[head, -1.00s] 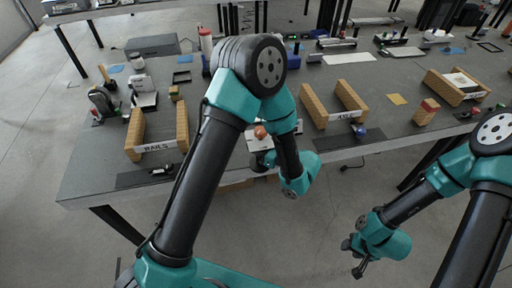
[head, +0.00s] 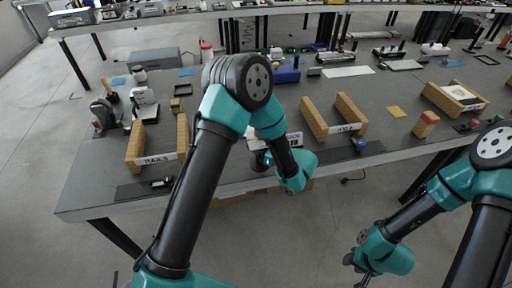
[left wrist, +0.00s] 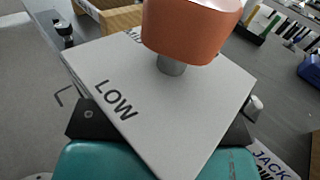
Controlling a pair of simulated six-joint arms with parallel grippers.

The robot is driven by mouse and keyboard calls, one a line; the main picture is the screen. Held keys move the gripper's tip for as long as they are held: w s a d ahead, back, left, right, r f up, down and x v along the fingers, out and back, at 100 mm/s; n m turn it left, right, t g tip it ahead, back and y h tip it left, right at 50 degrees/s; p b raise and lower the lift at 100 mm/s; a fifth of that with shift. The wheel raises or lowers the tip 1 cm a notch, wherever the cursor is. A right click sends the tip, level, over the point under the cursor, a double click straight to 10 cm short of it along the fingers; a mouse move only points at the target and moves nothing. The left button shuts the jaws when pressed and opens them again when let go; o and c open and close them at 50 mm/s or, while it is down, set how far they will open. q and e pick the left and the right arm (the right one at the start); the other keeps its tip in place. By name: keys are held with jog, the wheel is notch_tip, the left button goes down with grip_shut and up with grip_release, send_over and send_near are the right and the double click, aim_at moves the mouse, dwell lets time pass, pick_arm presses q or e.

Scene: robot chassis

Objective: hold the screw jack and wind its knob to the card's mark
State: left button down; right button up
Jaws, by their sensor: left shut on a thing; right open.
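The screw jack (left wrist: 205,105) fills the middle of the left wrist view as a pale plate marked LOW. Its orange knob (left wrist: 190,28) stands on a short grey stem above the plate; a second word behind the knob is mostly covered. My left gripper (head: 264,160) is shut on the jack at the table's front edge, with dark finger parts showing on both sides of the plate. My right gripper (head: 358,268) is open and empty, off the table's front.
A RAILS bay (head: 158,159) with wooden side blocks stands to the left, and an AXLE-like labelled bay (head: 346,128) to the right. A blue box (head: 287,74) lies behind my left arm. A wooden block (head: 425,124) and a tray (head: 458,98) sit further right.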

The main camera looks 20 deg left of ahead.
pick_arm(q)
jog(key=w+a, duration=0.2)
jog(key=w, duration=0.4)
dwell(0.6)
jog(key=shift+f, duration=0.1)
jog(key=shift+f, duration=2)
jog(key=shift+f, duration=0.5)
jog(key=shift+f, duration=0.25)
dwell(1.1)
